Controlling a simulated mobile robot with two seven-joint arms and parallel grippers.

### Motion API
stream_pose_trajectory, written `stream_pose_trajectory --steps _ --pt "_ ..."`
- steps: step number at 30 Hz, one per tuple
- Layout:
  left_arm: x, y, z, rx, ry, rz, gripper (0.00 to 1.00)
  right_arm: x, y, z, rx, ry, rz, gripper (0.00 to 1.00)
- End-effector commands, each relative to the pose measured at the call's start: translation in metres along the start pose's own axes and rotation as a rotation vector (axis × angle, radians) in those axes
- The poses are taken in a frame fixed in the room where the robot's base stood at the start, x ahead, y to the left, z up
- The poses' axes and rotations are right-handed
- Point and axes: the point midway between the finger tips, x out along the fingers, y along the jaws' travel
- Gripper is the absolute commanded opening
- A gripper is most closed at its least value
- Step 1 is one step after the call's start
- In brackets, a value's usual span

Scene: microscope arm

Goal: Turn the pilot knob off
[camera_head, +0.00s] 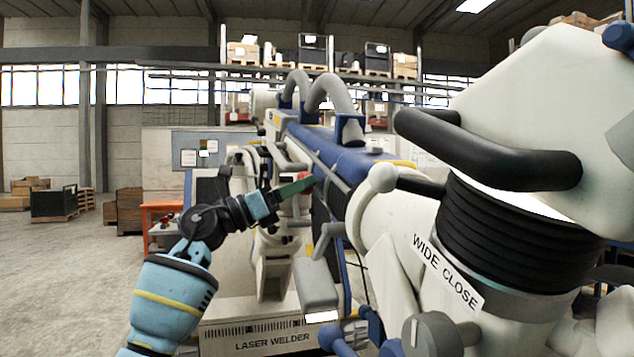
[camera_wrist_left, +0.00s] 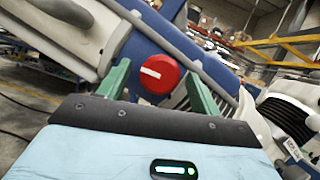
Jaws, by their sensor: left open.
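The pilot knob is a round red knob with a short white mark. In the left wrist view the knob (camera_wrist_left: 161,80) sits on the machine's blue and white body, its mark near horizontal and slightly tilted. My left gripper (camera_head: 304,184) reaches in from the left in the head view, its green fingers at the machine. A little of the red knob (camera_head: 304,174) shows by the fingertips there. In the left wrist view the open fingers (camera_wrist_left: 160,82) stand apart on either side of the knob, with gaps visible. I cannot tell whether the tips are level with it.
The blue and white laser welder fills the middle, its label plate (camera_head: 273,340) low down. A large white microscope head with a black bellows (camera_head: 510,235) and black handle (camera_head: 490,150) stands close on the right. The floor (camera_head: 60,270) at the left is open.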

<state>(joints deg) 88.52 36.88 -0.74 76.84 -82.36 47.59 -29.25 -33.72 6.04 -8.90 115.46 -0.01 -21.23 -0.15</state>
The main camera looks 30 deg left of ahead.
Motion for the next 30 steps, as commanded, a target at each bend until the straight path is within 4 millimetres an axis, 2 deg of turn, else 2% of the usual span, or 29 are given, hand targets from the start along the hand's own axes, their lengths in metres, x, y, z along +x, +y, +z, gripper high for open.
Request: stream_pose_trajectory --steps 15,25,30 --pt "0.0058 -0.0003 0.0046 0.001 -0.001 0.006 0.63 -0.0007 0.0002 -0.0020 -0.001 0.002 0.000 0.36" --pt "0.0057 -0.0004 0.0047 0.001 -0.001 0.006 0.21 -0.0007 0.0000 -0.0018 -0.001 0.001 0.000 0.36" --pt "0.0057 -0.0004 0.0046 0.009 -0.001 0.002 0.21 -0.0006 -0.0001 -0.0014 0.000 0.000 0.000 0.36"
